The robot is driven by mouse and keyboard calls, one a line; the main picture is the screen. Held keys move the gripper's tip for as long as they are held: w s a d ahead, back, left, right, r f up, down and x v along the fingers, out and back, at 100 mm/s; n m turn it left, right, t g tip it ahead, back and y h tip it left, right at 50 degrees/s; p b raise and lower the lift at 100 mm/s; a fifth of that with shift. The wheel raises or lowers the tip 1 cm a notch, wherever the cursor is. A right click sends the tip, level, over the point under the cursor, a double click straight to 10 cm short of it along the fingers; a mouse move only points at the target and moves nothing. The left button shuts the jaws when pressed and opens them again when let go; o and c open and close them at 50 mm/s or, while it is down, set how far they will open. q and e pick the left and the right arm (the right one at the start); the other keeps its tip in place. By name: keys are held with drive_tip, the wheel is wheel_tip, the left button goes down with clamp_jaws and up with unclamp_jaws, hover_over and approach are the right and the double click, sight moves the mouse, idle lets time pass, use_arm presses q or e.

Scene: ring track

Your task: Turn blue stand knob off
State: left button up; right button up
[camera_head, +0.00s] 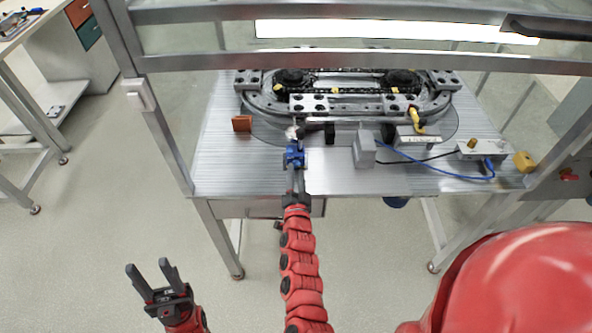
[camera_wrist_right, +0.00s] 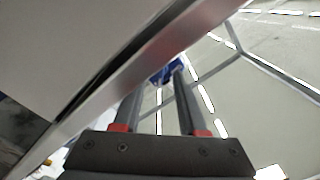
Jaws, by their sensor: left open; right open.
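The blue stand knob (camera_head: 293,153) is on the front of the metal stand with the ring track. It also shows in the right wrist view (camera_wrist_right: 166,71), partly hidden, at the far end of the fingers. My right gripper (camera_head: 296,178) reaches up to the knob from the front. In the right wrist view its open fingers (camera_wrist_right: 158,95) point at the blue knob, which appears between or just past their tips; I cannot tell whether they touch it. My left gripper (camera_head: 154,274) is open and empty at the lower left, above the floor, away from the stand.
The ring track (camera_head: 340,92) with metal blocks lies on the table (camera_head: 240,175). A brown block (camera_head: 242,123) is left of the knob. A grey box (camera_head: 364,149) and a blue cable (camera_head: 440,172) are to the right. Frame posts (camera_head: 165,130) stand at the sides.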

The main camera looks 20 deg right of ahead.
drive_tip(key=shift+w+d+r, duration=0.1)
drive_tip(key=shift+w+d, duration=0.15)
drive_tip(key=shift+w, duration=0.25)
clamp_jaws()
